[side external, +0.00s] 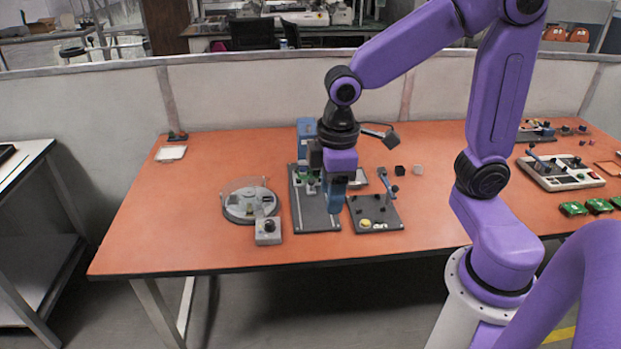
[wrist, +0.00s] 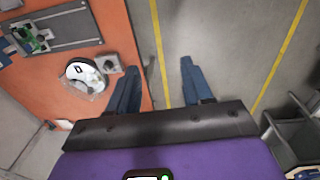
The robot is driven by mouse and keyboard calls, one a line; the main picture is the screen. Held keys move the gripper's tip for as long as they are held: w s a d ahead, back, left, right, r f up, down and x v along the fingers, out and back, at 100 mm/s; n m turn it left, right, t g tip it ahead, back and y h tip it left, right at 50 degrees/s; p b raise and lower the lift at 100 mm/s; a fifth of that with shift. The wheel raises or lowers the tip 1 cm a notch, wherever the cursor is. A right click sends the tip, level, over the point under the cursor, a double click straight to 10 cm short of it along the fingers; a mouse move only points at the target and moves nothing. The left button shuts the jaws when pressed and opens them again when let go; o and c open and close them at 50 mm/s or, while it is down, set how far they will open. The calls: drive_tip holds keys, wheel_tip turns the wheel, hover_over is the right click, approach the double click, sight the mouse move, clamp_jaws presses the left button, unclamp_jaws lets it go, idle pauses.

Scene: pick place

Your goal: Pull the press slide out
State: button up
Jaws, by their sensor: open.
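The press (side external: 308,212) stands mid-table in the side view, with a dark flat base, a rail and a blue upright (side external: 306,128) at the back. A small green board (side external: 309,178) sits on it, probably on the slide; my gripper partly hides this area. In the wrist view the dark base (wrist: 75,25) and the green board (wrist: 27,36) are at the upper left. My gripper (side external: 334,207) points down by the right side of the press base. In the wrist view its blue fingers (wrist: 160,66) are apart, with nothing between them.
A round device with a clear cover (side external: 237,205) and a grey knob box (side external: 268,230) stand left of the press. A dark board with a yellow button and lever (side external: 389,215) stands close on the right. The table's left end is mostly clear.

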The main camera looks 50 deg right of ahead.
drive_tip(key=w+d+f+m, duration=0.15)
drive_tip(key=w+d, duration=0.25)
drive_tip(key=w, duration=0.8)
drive_tip(key=m+h, duration=0.2)
drive_tip(key=m, duration=0.4)
hover_over(311, 180)
drive_tip(key=a, duration=0.3)
drive_tip(key=a+x, duration=0.1)
drive_tip(key=x, duration=1.1)
drive_tip(key=s+x, duration=0.1)
drive_tip(key=x, duration=1)
drive_tip(key=shift+s+a+f, duration=0.2)
drive_tip(key=shift+s+f, duration=0.1)
drive_tip(key=shift+f, duration=0.1)
drive_tip(key=shift+c, duration=0.3)
clamp_jaws()
